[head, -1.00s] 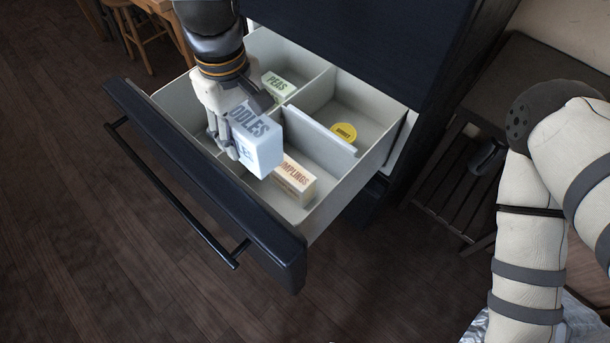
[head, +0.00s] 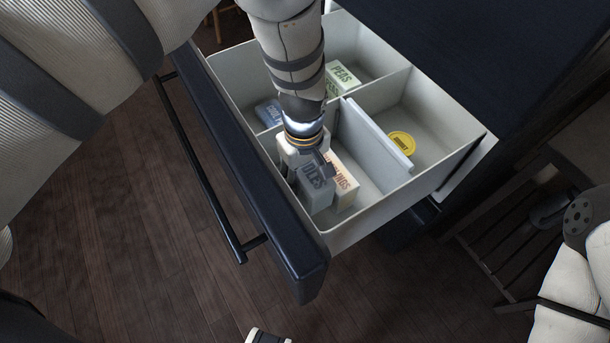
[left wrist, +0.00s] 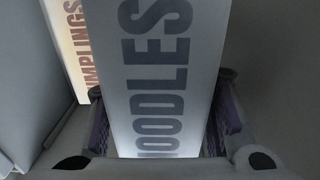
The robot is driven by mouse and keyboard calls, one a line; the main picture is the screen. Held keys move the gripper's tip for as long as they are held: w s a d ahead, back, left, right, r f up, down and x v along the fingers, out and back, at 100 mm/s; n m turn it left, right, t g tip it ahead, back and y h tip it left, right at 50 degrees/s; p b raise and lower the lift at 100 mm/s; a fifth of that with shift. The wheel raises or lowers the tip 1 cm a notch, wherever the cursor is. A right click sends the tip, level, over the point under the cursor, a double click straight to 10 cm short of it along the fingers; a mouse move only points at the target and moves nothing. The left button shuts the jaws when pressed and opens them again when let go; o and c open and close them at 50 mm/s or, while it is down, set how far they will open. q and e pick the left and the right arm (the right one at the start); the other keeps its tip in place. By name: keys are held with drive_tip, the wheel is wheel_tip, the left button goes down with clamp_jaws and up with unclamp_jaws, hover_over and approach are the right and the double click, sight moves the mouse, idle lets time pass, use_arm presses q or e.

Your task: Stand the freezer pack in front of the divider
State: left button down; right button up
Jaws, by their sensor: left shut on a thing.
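My left gripper (head: 308,172) points down into the open drawer and is shut on a pale grey noodles box (head: 318,194). The box is in the drawer's near compartment beside a cream dumplings box (head: 346,184); I cannot tell if it touches the floor. The left wrist view shows the noodles box (left wrist: 160,75) between the fingers, with the dumplings box (left wrist: 72,45) to its left. A light grey divider (head: 378,135) stands behind the boxes. A blue pack (head: 268,112), lettered "COOL", lies in the adjoining compartment, partly hidden.
Behind the divider is a yellow-lidded tub (head: 401,143). A peas box (head: 342,79) is in the far compartment. The dark drawer front (head: 255,190) with its bar handle (head: 205,170) borders the near side. Free floor shows right of the dumplings box.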

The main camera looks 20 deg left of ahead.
use_arm(q)
drive_tip(key=shift+f, duration=0.65)
drive_tip(key=shift+f, duration=0.45)
drive_tip(key=shift+f+b, duration=0.15)
drive_tip(key=shift+b, duration=0.15)
